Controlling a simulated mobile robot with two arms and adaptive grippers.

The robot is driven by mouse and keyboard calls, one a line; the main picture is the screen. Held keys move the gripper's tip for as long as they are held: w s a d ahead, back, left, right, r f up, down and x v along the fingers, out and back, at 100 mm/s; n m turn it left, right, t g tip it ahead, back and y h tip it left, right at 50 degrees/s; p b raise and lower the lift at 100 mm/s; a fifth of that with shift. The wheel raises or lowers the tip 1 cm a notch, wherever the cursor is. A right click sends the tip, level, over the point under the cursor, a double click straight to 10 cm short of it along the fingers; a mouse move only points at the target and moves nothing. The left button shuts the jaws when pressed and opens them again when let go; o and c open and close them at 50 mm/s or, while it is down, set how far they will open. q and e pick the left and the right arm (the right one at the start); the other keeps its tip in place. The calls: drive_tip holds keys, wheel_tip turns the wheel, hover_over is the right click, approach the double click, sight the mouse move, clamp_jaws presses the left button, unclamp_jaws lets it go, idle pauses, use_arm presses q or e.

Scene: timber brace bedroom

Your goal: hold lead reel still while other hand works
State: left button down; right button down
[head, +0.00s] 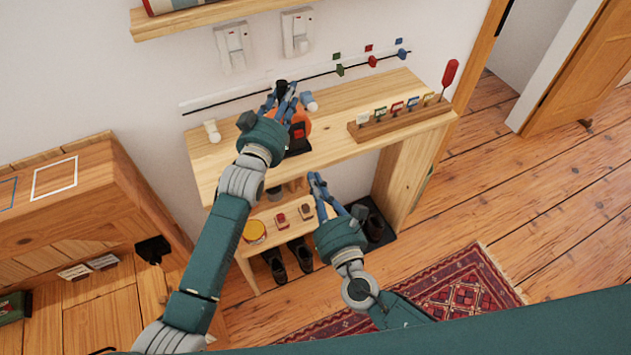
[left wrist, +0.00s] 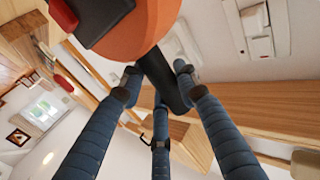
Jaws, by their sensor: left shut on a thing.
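The lead reel (head: 301,121) is orange and sits at the wall side of the wooden shelf top, with a dark block carrying a red part at its front. In the left wrist view, the orange reel (left wrist: 150,30) fills the top, with a black handle (left wrist: 162,80) coming off it. My left gripper (head: 282,92) is shut around this black handle, and its fingers hide part of the reel. My right gripper (head: 316,178) is lower, in front of the shelf top's near edge, apart from the reel. Its fingers overlap, so I cannot tell how far apart they are.
A wooden rack (head: 400,118) with several coloured tags and a red upright piece (head: 449,74) stand at the right of the shelf top. A white cylinder (head: 212,131) stands at its left. Shoes (head: 301,256) lie beneath.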

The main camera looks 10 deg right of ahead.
use_arm(q)
drive_tip(key=shift+f, duration=0.35)
drive_tip(key=c, duration=1.3)
unclamp_jaws()
drive_tip(key=shift+o, duration=0.5)
drive_tip(key=shift+a+r, duration=0.1)
drive_tip(key=shift+s, duration=0.15)
